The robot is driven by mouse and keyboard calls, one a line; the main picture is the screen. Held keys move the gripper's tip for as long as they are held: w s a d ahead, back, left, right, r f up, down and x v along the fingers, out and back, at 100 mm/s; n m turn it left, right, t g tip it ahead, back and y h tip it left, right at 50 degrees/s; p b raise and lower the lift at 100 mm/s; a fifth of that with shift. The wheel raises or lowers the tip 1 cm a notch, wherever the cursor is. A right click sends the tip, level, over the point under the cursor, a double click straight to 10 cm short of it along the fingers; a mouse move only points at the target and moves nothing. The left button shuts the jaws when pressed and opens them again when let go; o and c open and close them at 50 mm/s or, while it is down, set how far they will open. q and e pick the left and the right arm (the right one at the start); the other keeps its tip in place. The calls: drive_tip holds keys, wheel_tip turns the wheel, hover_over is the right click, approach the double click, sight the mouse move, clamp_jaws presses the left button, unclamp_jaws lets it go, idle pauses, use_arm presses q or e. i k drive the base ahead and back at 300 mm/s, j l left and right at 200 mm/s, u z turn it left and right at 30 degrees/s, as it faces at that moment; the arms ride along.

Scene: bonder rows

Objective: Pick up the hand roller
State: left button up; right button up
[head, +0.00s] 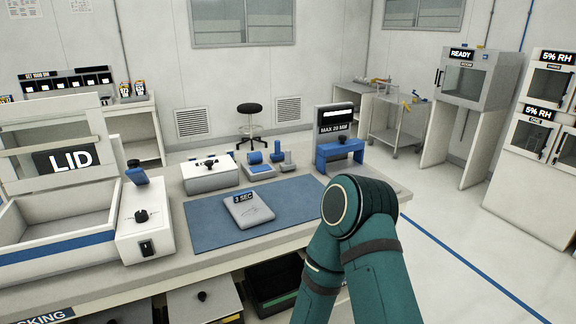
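On the bench, small blue and grey pieces stand in a grey holder (259,170) behind the blue mat (290,191). One is a short blue upright piece (255,157), and another blue piece (277,152) stands to its right. One of these may be the hand roller, but they are too small to tell. A blue piece (137,176) also rests tilted on the white control box at the left. Neither of my grippers is in view. Only a bent green arm of mine shows, in front of the bench's right part.
A grey "3 SEC" plate (249,209) lies on the mat. A white box with a black knob (210,175) stands behind it. A blue bridge-shaped stand (340,152) with a "MAX 20 MM" sign stands at the back right. An open-topped "LID" machine (55,245) fills the left.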

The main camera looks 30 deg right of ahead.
sight(289, 164)
drive_tip(key=l+u, duration=0.25)
drive_tip(key=l, duration=0.45)
drive_tip(key=l+u, duration=0.3)
drive_tip(key=l, duration=0.45)
drive_tip(key=k+l+u, duration=0.1)
drive_tip(key=l+u, duration=0.15)
drive_tip(key=l, duration=0.45)
